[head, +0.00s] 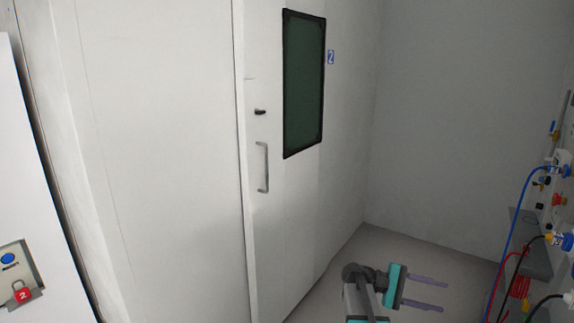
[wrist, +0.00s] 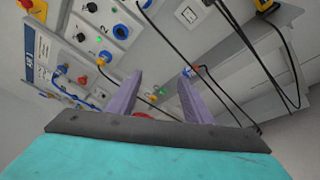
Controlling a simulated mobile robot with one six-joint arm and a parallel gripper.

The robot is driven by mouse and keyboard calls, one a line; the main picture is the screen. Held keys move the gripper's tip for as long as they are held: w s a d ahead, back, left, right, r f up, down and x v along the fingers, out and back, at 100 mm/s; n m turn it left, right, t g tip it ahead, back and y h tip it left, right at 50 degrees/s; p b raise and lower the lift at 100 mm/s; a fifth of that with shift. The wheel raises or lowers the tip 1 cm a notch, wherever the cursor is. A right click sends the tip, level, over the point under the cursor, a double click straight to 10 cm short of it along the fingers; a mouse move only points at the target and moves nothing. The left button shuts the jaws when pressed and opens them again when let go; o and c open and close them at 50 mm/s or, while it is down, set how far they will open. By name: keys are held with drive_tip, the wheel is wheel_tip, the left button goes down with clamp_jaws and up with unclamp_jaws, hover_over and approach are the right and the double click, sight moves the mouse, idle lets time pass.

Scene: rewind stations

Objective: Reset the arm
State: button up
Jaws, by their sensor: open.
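My gripper (head: 425,292) shows at the lower right of the head view, with two purple-grey fingers spread apart and nothing between them. It points to the right, above the floor and in front of the door. In the wrist view my gripper (wrist: 155,92) is also open and empty. Its fingers point toward a grey panel (wrist: 75,22) with sockets, knobs and cables, which lies beyond the fingertips. Part of the panel is hidden behind the fingers and the teal gripper body.
A white door (head: 285,210) with a dark window (head: 304,85) and a handle (head: 263,167) stands at the centre. Blue, red and black cables hang at the right edge, including a blue cable (head: 514,215). Bare floor (head: 395,245) lies behind my gripper.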

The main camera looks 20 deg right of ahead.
drive_tip(key=s+a+f+n+t+y, duration=0.1)
drive_tip(key=s+a+f+n, duration=0.1)
drive_tip(key=a+f, duration=0.65)
drive_tip(key=s+a+f+n+t+y, duration=0.1)
drive_tip(key=s+a+f+y, duration=0.3)
drive_tip(key=f, duration=0.7)
drive_tip(key=s+a+f+n+t+h, duration=0.1)
drive_tip(key=a+f+n, duration=0.1)
drive_tip(key=a+f, duration=0.7)
drive_tip(key=s+a+f+m+y, duration=0.2)
drive_tip(key=s+a+f+y, duration=0.4)
drive_tip(key=s+a+f, duration=0.85)
drive_tip(key=w+a+f+m+y, duration=0.1)
drive_tip(key=a+m+y, duration=0.2)
drive_tip(key=a, duration=0.5)
drive_tip(key=shift+f+t+y, duration=0.3)
drive_tip(key=shift+y, duration=0.3)
